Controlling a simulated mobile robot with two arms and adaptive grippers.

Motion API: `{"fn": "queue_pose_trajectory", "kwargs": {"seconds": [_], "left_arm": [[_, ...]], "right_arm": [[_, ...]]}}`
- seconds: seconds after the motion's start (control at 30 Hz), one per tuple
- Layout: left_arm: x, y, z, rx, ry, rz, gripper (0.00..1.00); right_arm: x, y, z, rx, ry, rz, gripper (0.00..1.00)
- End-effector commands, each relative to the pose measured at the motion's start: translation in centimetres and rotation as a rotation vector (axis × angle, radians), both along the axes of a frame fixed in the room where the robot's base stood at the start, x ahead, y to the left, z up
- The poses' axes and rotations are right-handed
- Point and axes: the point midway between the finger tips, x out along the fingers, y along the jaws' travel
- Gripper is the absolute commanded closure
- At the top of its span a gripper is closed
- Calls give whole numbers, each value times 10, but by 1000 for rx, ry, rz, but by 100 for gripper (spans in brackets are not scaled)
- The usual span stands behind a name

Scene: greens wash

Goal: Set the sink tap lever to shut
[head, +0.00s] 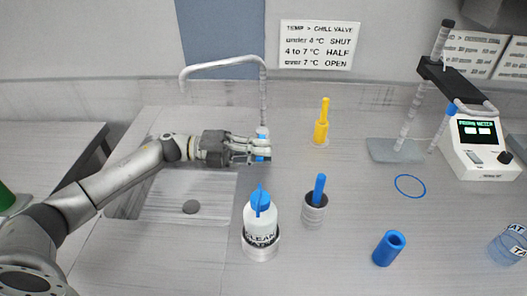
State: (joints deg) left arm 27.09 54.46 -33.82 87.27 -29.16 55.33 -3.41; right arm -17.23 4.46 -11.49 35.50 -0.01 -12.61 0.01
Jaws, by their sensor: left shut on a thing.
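The sink tap (263,100) is a grey pipe that rises behind the basin, its spout arching to the left. Its blue lever (260,158) shows at the foot of the pipe, partly hidden by fingers. My left gripper (262,151) reaches in from the left above the sink's back right edge and is shut on the lever. The lever's exact angle is hard to tell behind the fingers. The sink basin (160,207) lies below my left arm. A wall sign (317,45) reads under 4 °C SHUT, 4 to 7 °C HALF, over 7 °C OPEN. My right gripper is not in view.
A white bottle (261,224) with a blue cap stands in front of the tap. A meter (480,150) and stand (397,150) are farther right.

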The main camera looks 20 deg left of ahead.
Motion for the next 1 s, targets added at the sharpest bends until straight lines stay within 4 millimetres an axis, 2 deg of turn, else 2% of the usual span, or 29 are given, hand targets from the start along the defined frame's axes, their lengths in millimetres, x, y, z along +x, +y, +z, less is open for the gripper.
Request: {"fn": "queue_pose_trajectory", "kwargs": {"seconds": [0.1, 0.13, 0.3, 0.67, 0.77, 1.0], "left_arm": [[-1, 0, 0, 1, 0, -2, 100], [-1, 0, 0, 1, 0, -2, 87], [0, 0, 0, 0, 0, -1, 69], [-2, 5, -1, 1, 1, 1, 69], [-5, 17, -1, 3, 2, 2, 69], [-21, 66, -1, 3, 3, 3, 69]], "right_arm": [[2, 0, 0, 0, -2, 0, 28], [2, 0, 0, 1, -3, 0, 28], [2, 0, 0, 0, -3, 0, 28], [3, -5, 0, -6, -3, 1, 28], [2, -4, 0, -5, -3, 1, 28], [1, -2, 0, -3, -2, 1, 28]]}}
